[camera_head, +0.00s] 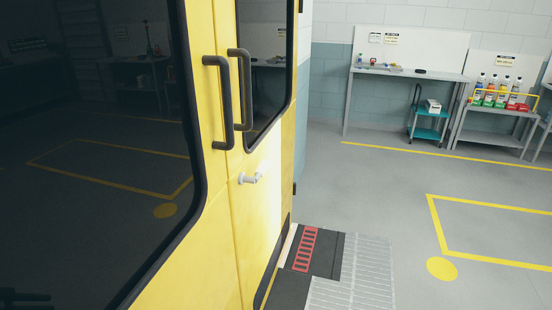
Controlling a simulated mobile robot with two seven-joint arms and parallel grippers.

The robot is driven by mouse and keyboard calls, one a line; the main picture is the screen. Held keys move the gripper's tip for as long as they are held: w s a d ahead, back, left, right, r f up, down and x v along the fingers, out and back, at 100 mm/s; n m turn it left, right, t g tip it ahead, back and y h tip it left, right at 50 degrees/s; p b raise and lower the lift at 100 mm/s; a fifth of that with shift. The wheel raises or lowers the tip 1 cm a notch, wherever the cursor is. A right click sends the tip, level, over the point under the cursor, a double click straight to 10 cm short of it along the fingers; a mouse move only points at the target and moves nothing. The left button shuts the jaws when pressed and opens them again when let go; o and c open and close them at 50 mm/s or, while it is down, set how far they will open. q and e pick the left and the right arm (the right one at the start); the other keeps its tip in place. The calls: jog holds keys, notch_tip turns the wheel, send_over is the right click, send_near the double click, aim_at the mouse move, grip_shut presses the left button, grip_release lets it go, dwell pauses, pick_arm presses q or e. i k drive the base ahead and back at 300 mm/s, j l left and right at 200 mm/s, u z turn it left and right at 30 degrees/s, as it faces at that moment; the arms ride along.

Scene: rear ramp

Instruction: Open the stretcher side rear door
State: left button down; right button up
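A yellow vehicle rear fills the left side, with two door panels meeting at a vertical seam. The near panel (215,215) has a large dark window (90,150), and the far panel (262,195) has a smaller one. The panels look closed against each other. A black vertical handle (222,103) is on the near panel and a second black handle (243,95) is on the far panel. A small white latch-like handle (250,178) sits below them. I cannot tell which panel is the stretcher side. Neither of my grippers is in view.
A dark step with a red grating (305,250) and a grey ramp (368,272) extend from the vehicle's foot. Open grey floor with yellow lines (490,259) lies to the right. A workbench (410,73), a teal cart (428,122) and a bottle shelf (498,108) stand at the wall.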

aim_at(258, 39)
jog(key=i+l+u, duration=0.1)
jog(key=i+l, duration=0.65)
jog(key=i, duration=0.05)
